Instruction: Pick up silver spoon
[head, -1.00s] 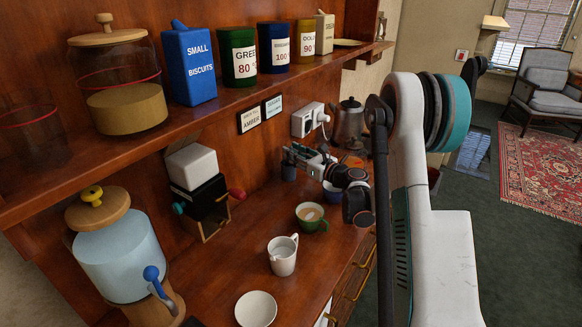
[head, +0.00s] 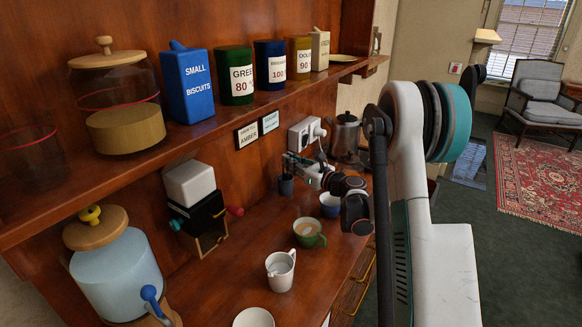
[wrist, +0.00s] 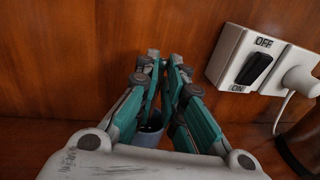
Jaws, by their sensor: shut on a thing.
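My gripper (head: 289,160) is at the back of the wooden counter, just above a small dark blue cup (head: 286,185). In the wrist view its teal fingers (wrist: 164,64) are closed together at the tips. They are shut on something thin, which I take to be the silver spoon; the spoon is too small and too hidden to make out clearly. The cup also shows in the wrist view (wrist: 150,132), below and partly behind the fingers.
A white switch box (wrist: 262,62) with a plug is on the back wall, right of the fingers. The shelf (head: 150,143) overhangs the counter.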

